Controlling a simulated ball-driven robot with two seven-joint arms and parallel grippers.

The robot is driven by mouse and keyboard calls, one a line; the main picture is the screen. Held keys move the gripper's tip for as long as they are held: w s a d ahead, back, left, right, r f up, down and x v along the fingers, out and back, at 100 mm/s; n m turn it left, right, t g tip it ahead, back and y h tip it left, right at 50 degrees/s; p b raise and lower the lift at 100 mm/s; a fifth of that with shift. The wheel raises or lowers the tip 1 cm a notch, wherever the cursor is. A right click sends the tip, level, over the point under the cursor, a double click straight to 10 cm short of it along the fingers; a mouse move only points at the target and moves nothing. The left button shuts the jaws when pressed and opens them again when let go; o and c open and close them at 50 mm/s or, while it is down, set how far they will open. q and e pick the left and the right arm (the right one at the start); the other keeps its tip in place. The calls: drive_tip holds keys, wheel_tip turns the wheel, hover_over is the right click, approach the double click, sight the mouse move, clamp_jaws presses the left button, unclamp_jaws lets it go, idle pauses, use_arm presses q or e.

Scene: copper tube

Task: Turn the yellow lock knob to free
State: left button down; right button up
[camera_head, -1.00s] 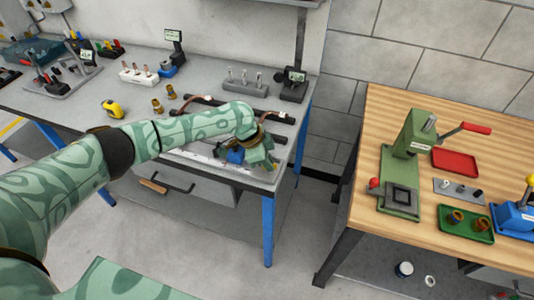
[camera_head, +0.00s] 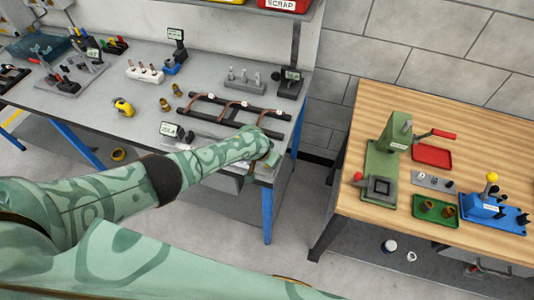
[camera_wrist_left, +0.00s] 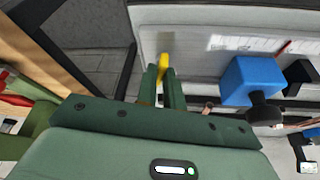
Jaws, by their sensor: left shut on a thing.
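The yellow lock knob (camera_wrist_left: 164,63) shows in the left wrist view as a narrow upright yellow piece between the fingertips of my left gripper (camera_wrist_left: 161,80). The green fingers are closed on its sides. Its lower part is hidden between the fingers, and its turn angle is hard to read. In the head view my left gripper (camera_head: 269,160) is at the front right of the grey bench (camera_head: 80,98), and the knob is hidden there. My right gripper is not in view.
A blue block (camera_wrist_left: 251,80) with a black knob (camera_wrist_left: 265,108) is just right of my left fingers. Copper tubes lie on a dark rack (camera_head: 236,107) behind the arm. A wooden bench (camera_head: 345,190) with a green press (camera_head: 392,150) stands to the right, across a gap.

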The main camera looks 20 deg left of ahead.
use_arm(q)
drive_tip(key=shift+d+n+y+p, duration=0.15)
drive_tip(key=shift+n+y+p, duration=0.45)
drive_tip(key=shift+n, duration=0.9)
drive_tip(key=c, duration=1.5)
unclamp_jaws()
drive_tip(key=shift+p+v, duration=5.5)
drive_tip(key=shift+v, duration=2.65)
drive_tip(key=shift+s, duration=0.2)
